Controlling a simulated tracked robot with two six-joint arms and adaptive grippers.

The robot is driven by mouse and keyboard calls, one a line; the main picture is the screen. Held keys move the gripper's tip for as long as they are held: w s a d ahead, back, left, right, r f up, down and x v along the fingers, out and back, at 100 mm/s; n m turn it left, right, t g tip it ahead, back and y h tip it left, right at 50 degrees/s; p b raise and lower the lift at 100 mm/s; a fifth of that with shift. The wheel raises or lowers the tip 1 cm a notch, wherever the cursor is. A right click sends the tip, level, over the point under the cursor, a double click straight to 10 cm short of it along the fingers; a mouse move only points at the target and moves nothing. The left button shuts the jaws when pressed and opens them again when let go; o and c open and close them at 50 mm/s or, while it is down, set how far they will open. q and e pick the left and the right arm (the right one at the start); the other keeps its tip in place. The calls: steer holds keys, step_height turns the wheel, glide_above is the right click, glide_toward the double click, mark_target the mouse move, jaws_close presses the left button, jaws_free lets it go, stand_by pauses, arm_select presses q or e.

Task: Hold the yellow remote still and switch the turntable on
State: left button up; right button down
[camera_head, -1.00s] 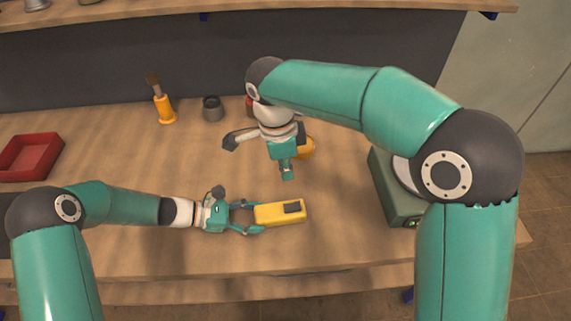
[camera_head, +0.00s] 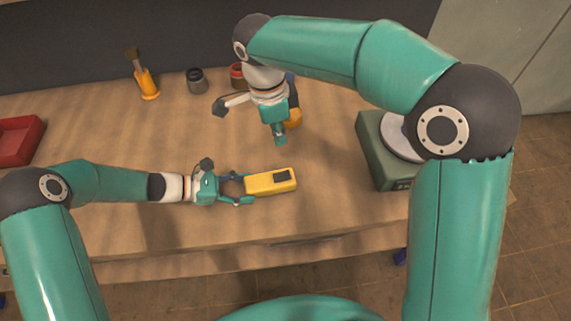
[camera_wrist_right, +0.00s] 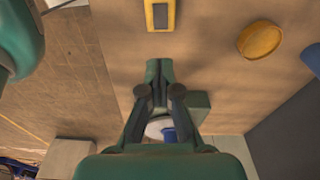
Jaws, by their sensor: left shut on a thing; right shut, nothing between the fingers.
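The yellow remote (camera_head: 258,186) has a dark panel (camera_head: 282,176) on its top near the right end. My left gripper (camera_head: 243,188) is shut on the remote's left end. My right gripper (camera_head: 280,140) is shut and empty, pointing down, beyond the remote in the head view and apart from it. In the right wrist view its fingertips (camera_wrist_right: 160,68) are together, and part of the remote (camera_wrist_right: 151,18) shows at the top edge. The turntable (camera_head: 370,145) has a green base and a pale disc (camera_head: 394,138). My right arm hides its right part.
A yellow round thing (camera_head: 295,117) is partly behind my right gripper. A red jar (camera_head: 236,74), a grey pot (camera_head: 196,82) and a brush in an orange holder (camera_head: 147,86) stand at the back. A red tray (camera_head: 22,140) is at the left. The table between tray and remote is largely clear.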

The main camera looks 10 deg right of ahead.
mark_target(283, 176)
steer(key=f, duration=0.4)
steer(key=d+f, duration=0.1)
steer(key=f, duration=0.8)
steer(key=shift+d+f, duration=0.2)
steer(key=shift+d, duration=0.1)
steer(key=shift+d+f, duration=0.15)
steer(key=shift+f, duration=0.2)
steer(key=shift+a+r, duration=0.25)
steer(key=shift+a, duration=0.6)
steer(key=shift+r, duration=0.15)
